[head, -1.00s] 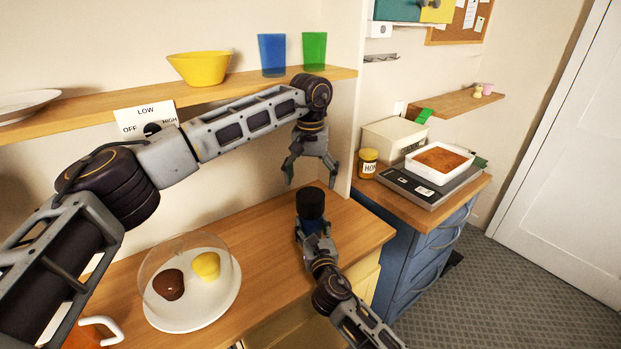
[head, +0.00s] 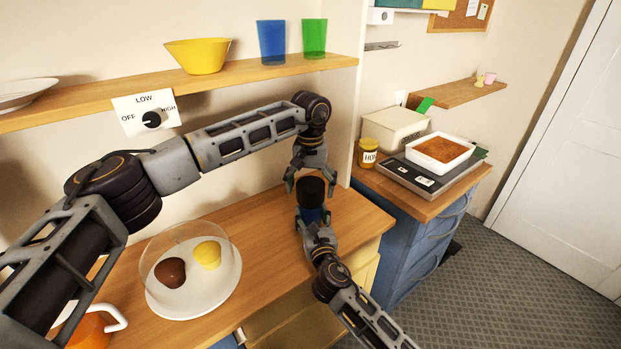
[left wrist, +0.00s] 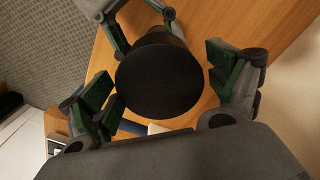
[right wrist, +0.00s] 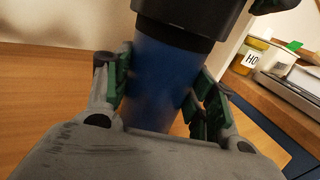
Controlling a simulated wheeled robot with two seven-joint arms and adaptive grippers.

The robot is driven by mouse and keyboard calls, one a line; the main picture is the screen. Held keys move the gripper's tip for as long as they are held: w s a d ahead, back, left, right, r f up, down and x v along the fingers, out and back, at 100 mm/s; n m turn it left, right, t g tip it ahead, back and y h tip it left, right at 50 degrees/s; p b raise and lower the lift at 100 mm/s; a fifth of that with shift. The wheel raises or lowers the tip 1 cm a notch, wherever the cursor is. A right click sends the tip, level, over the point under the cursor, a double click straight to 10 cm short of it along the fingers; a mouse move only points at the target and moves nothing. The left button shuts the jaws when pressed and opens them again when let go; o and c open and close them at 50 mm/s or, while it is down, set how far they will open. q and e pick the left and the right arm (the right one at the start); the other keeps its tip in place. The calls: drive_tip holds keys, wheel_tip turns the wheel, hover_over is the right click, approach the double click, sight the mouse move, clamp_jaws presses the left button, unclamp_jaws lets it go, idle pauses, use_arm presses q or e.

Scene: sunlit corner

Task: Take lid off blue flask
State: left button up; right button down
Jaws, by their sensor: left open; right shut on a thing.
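The blue flask (right wrist: 158,75) is upright, and its body fills the middle of the right wrist view. Its black lid (head: 311,190) is on top; the lid also shows as a dark disc in the left wrist view (left wrist: 160,80). My right gripper (head: 312,222) is shut on the flask's body below the lid. My left gripper (head: 311,178) points down from above, open, with its fingers on either side of the lid. In the left wrist view a gap shows between the lid and the right-hand finger pads (left wrist: 222,68). The flask's base is hidden.
A plate (head: 205,292) with two cupcakes under a clear dome stands left on the wooden counter (head: 265,235). A shelf (head: 120,98) with a yellow bowl and two cups runs above. A blue cabinet with scale (head: 430,180) and honey jar (head: 368,150) is at right.

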use_arm(q)
drive_tip(key=shift+f, duration=0.75)
drive_tip(key=c, duration=1.1)
drive_tip(key=shift+n, duration=0.3)
